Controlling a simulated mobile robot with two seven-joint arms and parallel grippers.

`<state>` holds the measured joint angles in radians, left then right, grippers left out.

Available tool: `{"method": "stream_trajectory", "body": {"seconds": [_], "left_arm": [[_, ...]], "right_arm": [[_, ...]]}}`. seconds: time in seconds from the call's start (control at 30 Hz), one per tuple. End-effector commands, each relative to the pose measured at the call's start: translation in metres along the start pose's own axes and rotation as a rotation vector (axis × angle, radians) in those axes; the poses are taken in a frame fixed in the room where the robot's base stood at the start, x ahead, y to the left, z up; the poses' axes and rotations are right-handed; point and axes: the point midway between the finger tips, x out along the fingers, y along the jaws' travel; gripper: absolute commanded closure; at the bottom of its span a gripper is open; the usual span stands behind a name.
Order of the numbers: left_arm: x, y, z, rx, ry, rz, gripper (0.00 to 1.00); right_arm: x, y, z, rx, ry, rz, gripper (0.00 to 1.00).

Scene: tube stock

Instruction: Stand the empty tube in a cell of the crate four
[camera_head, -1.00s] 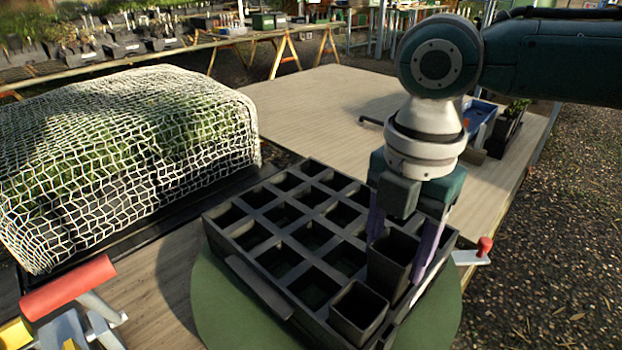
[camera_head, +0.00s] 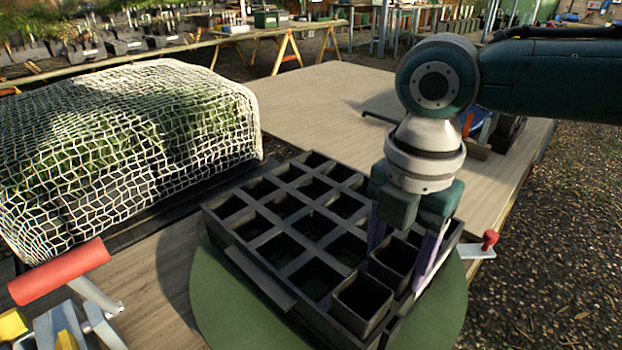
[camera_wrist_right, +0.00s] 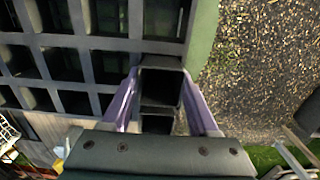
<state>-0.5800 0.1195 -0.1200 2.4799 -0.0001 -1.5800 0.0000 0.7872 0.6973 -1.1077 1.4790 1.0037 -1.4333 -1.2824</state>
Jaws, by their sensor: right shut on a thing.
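The black crate (camera_head: 262,283) with square cells stands on a green round disc (camera_head: 215,303). My right gripper (camera_head: 402,252) points down over its right side, shut on a dark square tube (camera_head: 394,262), the empty tube. The tube is upright and sits low in a cell, its upper part above the rim; its bottom is hidden. Another square tube (camera_head: 362,298) stands in the nearer neighbouring cell. In the right wrist view, the purple fingers flank the held tube (camera_wrist_right: 160,88), with the other tube (camera_wrist_right: 157,123) beside it. My left gripper is out of view.
A white net (camera_head: 130,140) covers plants left of the crate. A red-knobbed lever (camera_head: 489,240) sticks out right of the crate. A red-handled tool (camera_head: 60,272) lies front left. The wooden table (camera_head: 310,105) behind is mostly clear.

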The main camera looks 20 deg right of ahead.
Motion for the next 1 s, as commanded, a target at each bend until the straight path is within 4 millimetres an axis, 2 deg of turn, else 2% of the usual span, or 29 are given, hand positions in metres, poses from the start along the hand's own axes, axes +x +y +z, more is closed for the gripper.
{"method": "stream_trajectory", "body": {"seconds": [0.77,0.8,1.0], "left_arm": [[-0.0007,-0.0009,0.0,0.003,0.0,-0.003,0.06],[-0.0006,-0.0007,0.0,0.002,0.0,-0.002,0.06],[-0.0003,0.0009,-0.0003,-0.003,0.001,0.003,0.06]], "right_arm": [[0.0077,-0.0009,0.0002,0.0,-0.001,-0.002,1.0],[0.0079,-0.001,0.0002,0.0,-0.002,-0.002,0.39],[0.009,-0.0021,0.0006,0.0,-0.003,-0.006,0.16]]}}
